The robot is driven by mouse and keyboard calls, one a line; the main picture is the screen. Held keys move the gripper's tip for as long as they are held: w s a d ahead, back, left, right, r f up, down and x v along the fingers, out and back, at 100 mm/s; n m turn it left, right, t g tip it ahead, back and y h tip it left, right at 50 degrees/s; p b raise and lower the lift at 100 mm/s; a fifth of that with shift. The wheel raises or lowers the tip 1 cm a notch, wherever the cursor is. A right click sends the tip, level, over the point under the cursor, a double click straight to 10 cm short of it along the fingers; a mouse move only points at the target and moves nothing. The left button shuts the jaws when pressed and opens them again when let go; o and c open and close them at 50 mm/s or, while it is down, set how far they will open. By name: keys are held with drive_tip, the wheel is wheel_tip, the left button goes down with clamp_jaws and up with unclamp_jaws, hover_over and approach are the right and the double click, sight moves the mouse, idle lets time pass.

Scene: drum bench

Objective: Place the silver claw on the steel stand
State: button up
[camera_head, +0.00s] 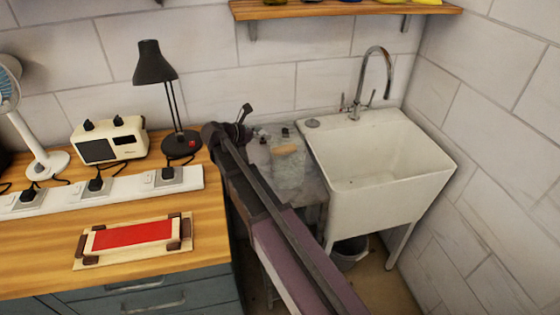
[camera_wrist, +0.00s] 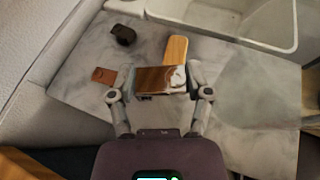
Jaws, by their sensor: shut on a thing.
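In the wrist view my gripper (camera_wrist: 161,80) is shut on a small shiny block with brown and silvery-white faces, which I take to be the silver claw (camera_wrist: 153,79). One finger presses on each side of it. It is held over a grey marbled top (camera_wrist: 240,135); its height above that top is hard to judge. In the head view my arm reaches to the small table between bench and sink, and the held thing cannot be made out there. I cannot pick out the steel stand for certain in either view.
On the marbled top are a wooden piece (camera_wrist: 176,48), a dark object (camera_wrist: 123,35) and a small brown piece (camera_wrist: 104,75). A white sink (camera_head: 380,165) stands to the right. The wooden bench (camera_head: 50,245) at left holds a black lamp (camera_head: 155,65) and a red-topped tray (camera_head: 132,235).

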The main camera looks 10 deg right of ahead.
idle(0.3)
drive_tip(key=b, duration=0.6)
hover_over(263, 160)
wheel_tip(263, 160, down, 6)
drive_tip(key=shift+f, duration=0.15)
drive_tip(key=shift+f, duration=0.1)
drive_tip(key=shift+d+f+b, duration=0.1)
drive_tip(key=shift+f+b, duration=1.7)
drive_tip(key=shift+b, duration=0.25)
drive_tip(key=shift+f, duration=0.15)
drive_tip(key=o, duration=1.2)
drive_tip(key=shift+r, duration=0.25)
